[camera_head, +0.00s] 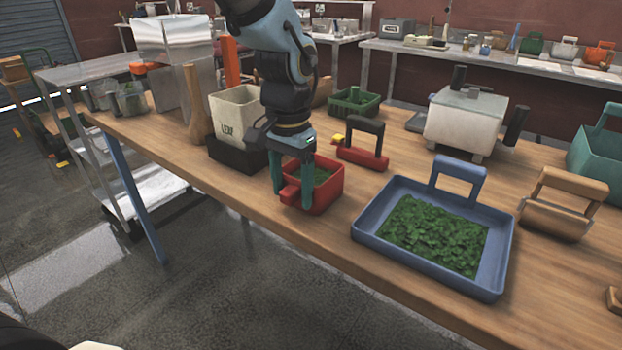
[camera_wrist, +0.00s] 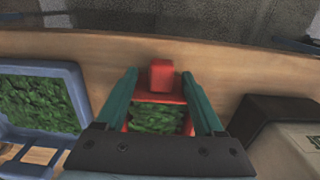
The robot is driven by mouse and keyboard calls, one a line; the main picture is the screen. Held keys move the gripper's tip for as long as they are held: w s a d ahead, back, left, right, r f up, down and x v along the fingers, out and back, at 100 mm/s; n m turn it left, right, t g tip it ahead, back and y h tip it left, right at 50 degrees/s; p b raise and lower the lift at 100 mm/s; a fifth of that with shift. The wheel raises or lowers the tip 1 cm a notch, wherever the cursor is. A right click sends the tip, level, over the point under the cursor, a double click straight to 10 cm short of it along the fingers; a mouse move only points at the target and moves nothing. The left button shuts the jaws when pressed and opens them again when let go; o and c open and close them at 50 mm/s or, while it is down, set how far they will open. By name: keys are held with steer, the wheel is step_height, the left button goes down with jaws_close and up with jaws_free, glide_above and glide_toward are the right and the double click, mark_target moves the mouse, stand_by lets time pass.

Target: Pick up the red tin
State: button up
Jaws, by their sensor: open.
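The red tin (camera_head: 322,196) is a small open square box with green leaf inside and a red tab on its front side. It stands on the wooden table near the front edge. My gripper (camera_head: 291,194) points down at the tin, with its teal fingers on either side of it. In the wrist view the tin (camera_wrist: 160,97) lies between the two fingers of my gripper (camera_wrist: 164,92), its tab towards the table edge. The fingers are spread; whether they touch the tin's walls I cannot tell.
A blue tray (camera_head: 368,228) of green leaf stands to the right. A white bin marked LEAF (camera_head: 232,115) in a black base stands to the left. Bare table lies between tin and tray.

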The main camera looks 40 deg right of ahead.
steer(key=shift+f, duration=1.1)
jaws_close()
